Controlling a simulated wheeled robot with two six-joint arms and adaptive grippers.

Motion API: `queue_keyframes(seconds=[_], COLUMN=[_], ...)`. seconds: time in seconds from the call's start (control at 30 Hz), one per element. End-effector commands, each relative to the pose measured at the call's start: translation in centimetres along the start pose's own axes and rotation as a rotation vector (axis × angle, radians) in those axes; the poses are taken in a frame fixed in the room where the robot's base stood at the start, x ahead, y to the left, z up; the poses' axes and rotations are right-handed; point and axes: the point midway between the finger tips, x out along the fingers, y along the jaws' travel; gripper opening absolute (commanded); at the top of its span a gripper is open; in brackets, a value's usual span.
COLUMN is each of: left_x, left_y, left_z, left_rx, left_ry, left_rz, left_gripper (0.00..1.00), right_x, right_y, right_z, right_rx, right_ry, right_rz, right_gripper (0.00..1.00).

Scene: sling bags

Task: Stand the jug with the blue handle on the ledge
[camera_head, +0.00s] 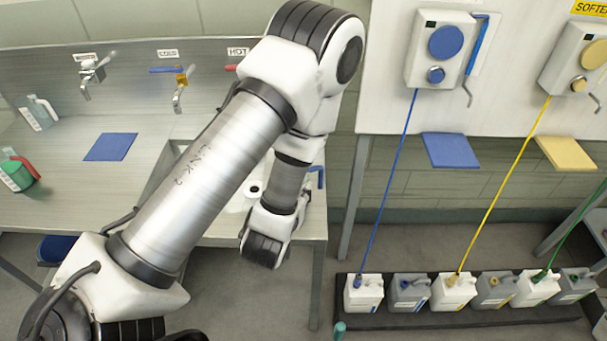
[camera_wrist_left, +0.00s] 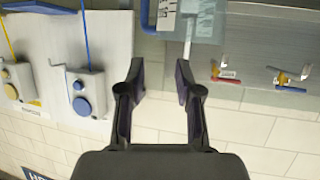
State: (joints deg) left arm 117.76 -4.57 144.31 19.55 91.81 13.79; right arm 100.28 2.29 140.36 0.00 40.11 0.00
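A blue handle (camera_head: 320,176) shows past my left arm at the right end of the counter; my arm hides most of the jug it seems to belong to. In the left wrist view, which looks upside down, a pale labelled jug (camera_wrist_left: 166,14) with a blue handle is cut off by the top edge. A blue ledge (camera_head: 450,151) and a yellow ledge (camera_head: 567,153) sit under the wall dispensers and look empty. My left gripper (camera_wrist_left: 160,85) is open, with nothing between its fingers and apart from the jug. My right gripper is not in view.
The steel counter (camera_head: 60,195) carries a white jug (camera_head: 40,112), a red-handled green jug (camera_head: 18,172) and a blue mat (camera_head: 110,147). Taps (camera_head: 180,88) line its back. Several canisters with hoses stand on a dark floor tray (camera_head: 430,320). Dispensers (camera_head: 442,48) overhang the ledges.

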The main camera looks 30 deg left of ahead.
Motion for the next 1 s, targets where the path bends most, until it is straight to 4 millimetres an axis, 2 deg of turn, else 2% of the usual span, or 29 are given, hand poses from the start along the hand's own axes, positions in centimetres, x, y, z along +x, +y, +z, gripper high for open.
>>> queue_keyframes(seconds=[0.03, 0.1, 0.3, 0.37, 0.47, 0.5, 0.6, 0.67, 0.7, 0.8, 1.0], left_x=[-1.0, -1.6, -2.5, -2.6, -3.4, -4.5, -8.6, -11.2, -12.5, -14.3, -14.4], left_y=[0.0, 0.0, -0.1, -0.4, -1.3, -1.7, -2.5, -3.0, -3.2, -3.6, -3.6], left_z=[-1.0, -0.9, 0.1, 2.1, 8.5, 11.6, 18.3, 20.8, 21.9, 23.1, 23.1], left_rx=[0.002, 0.001, 0.001, 0.011, 0.057, 0.087, 0.172, 0.218, 0.242, 0.274, 0.276], left_ry=[-0.005, -0.004, -0.021, -0.095, -0.361, -0.502, -0.842, -1.0, -1.079, -1.175, -1.181], left_rz=[-0.001, -0.002, -0.002, -0.008, -0.009, 0.0, 0.054, 0.093, 0.116, 0.147, 0.149], left_gripper=[0.34, 0.34, 0.34, 0.34, 0.34, 0.34, 0.34, 0.34, 0.34, 0.34, 0.34], right_x=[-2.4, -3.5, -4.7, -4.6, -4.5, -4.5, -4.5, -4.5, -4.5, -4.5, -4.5], right_y=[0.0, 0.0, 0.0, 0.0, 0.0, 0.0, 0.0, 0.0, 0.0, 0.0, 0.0], right_z=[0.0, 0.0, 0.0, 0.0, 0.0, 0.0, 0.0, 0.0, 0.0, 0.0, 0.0], right_rx=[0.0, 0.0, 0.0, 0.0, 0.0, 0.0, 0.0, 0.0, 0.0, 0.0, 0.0], right_ry=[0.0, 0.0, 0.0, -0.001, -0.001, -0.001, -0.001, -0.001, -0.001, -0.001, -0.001], right_rz=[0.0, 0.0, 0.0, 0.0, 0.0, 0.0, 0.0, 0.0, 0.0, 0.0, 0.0], right_gripper=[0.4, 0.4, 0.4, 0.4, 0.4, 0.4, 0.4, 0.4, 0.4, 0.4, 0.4])
